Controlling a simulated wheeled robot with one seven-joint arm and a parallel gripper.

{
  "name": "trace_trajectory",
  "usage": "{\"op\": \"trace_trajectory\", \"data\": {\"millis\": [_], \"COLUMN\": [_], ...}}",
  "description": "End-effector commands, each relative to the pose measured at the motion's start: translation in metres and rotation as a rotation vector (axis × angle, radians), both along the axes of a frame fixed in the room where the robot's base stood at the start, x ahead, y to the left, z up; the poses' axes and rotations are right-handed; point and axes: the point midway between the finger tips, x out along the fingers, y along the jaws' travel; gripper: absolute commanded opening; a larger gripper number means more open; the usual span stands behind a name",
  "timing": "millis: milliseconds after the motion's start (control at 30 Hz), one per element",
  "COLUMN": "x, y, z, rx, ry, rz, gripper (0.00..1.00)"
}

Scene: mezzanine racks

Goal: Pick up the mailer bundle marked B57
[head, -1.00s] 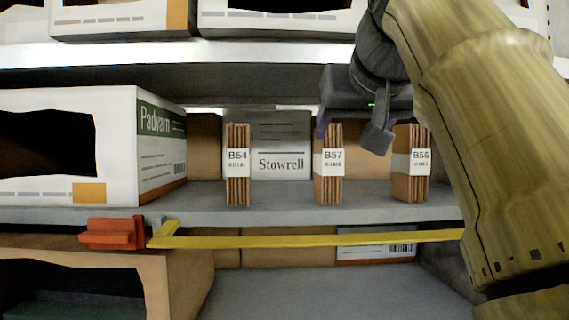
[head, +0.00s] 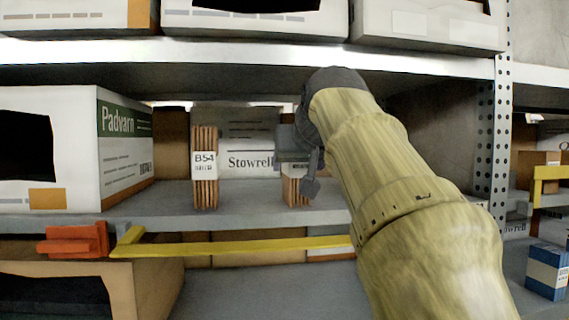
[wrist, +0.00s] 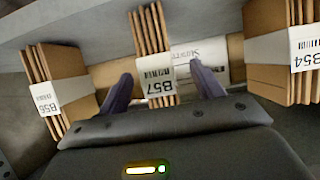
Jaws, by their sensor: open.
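The mailer bundle marked B57 (wrist: 154,60) is a stack of brown cardboard mailers with a white label band, standing upright on the shelf. In the wrist view it sits between the two dark fingers of my open gripper (wrist: 158,92), with a gap on each side. In the head view my gripper (head: 292,160) covers most of B57 (head: 293,192), and only its lower part shows. Bundle B54 (head: 205,168) stands to its left in the head view. Bundle B56 (wrist: 56,80) shows at the left of the wrist view; my arm hides it in the head view.
A white Padvarn box (head: 125,150) stands left on the same shelf (head: 245,212). A Stowrell box (head: 248,138) stands behind the bundles. A yellow bar (head: 230,247) with an orange clip (head: 72,240) runs below the shelf edge. The shelf above (head: 200,55) is close over my gripper.

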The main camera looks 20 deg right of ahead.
Motion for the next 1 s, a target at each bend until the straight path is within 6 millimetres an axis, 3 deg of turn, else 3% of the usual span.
{"op": "trace_trajectory", "data": {"millis": [267, 633, 1000], "x": [0.005, 0.044, 0.045], "y": [-0.002, -0.017, -0.017], "z": [0.0, -0.016, -0.019], "rx": [0.001, 0.001, 0.0], "ry": [0.004, 0.003, 0.0], "rz": [0.001, 0.002, 0.001], "gripper": [0.66, 0.66, 0.66]}}
